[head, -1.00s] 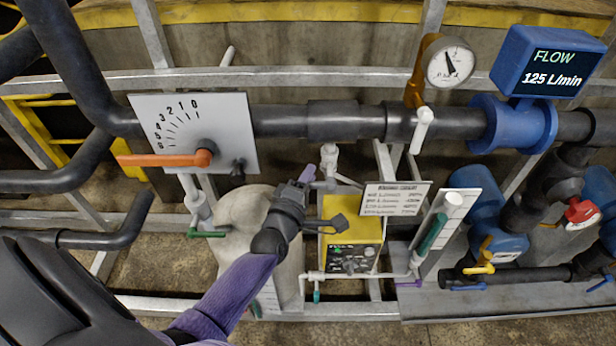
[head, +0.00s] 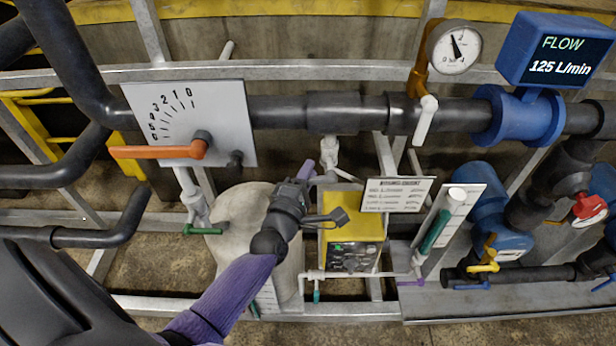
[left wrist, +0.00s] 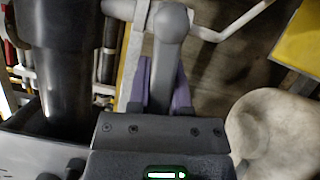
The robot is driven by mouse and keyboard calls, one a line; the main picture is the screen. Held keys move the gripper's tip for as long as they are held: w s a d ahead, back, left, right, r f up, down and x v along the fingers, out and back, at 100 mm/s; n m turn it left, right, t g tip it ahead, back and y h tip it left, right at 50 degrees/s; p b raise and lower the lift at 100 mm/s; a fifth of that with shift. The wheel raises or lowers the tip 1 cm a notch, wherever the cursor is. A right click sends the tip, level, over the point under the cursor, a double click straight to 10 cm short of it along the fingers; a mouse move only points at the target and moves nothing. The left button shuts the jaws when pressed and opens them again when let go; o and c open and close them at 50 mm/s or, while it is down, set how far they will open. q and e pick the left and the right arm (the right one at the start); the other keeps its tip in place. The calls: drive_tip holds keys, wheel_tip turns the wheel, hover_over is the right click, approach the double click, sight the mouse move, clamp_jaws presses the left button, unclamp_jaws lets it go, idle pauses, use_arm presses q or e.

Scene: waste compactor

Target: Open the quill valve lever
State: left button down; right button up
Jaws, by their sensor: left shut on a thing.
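The pale grey-white quill valve (head: 329,154) hangs under the dark main pipe, just right of my left gripper (head: 303,172). In the left wrist view its grey rounded lever (left wrist: 171,40) stands between the purple fingers of the left gripper (left wrist: 163,88), which is shut on it. The finger contact is partly hidden behind the lever and the gripper body. In the head view the lever is mostly covered by the gripper and cannot be made out clearly. My right gripper is not in view.
A yellow pump box (head: 350,218) and a sign (head: 397,194) stand right of my left gripper. A pale tank (head: 238,235) is below left. An orange lever (head: 160,151) crosses a scale plate (head: 215,105). The flow display (head: 557,55) reads 125 L/min.

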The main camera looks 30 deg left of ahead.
use_arm(q)
drive_tip(key=d+f+n+y+b, duration=0.1)
drive_tip(key=n+y+b, duration=0.2)
drive_tip(key=n+b, duration=0.3)
drive_tip(key=w+d+f+n+y+b, duration=0.1)
drive_tip(key=n+y+b, duration=0.2)
drive_tip(key=n+b, duration=0.3)
drive_tip(key=w+d+f+n+y+b, duration=0.1)
drive_tip(key=f+n+y+b, duration=0.1)
drive_tip(key=n+b, duration=0.4)
drive_tip(key=shift+w+d+n+t+y, duration=0.1)
drive_tip(key=shift+d+n+t+y, duration=0.1)
drive_tip(key=shift+n, duration=0.5)
drive_tip(key=shift+w+d+n+t+y, duration=0.1)
drive_tip(key=shift+d+n+y, duration=0.1)
drive_tip(key=shift+n, duration=0.5)
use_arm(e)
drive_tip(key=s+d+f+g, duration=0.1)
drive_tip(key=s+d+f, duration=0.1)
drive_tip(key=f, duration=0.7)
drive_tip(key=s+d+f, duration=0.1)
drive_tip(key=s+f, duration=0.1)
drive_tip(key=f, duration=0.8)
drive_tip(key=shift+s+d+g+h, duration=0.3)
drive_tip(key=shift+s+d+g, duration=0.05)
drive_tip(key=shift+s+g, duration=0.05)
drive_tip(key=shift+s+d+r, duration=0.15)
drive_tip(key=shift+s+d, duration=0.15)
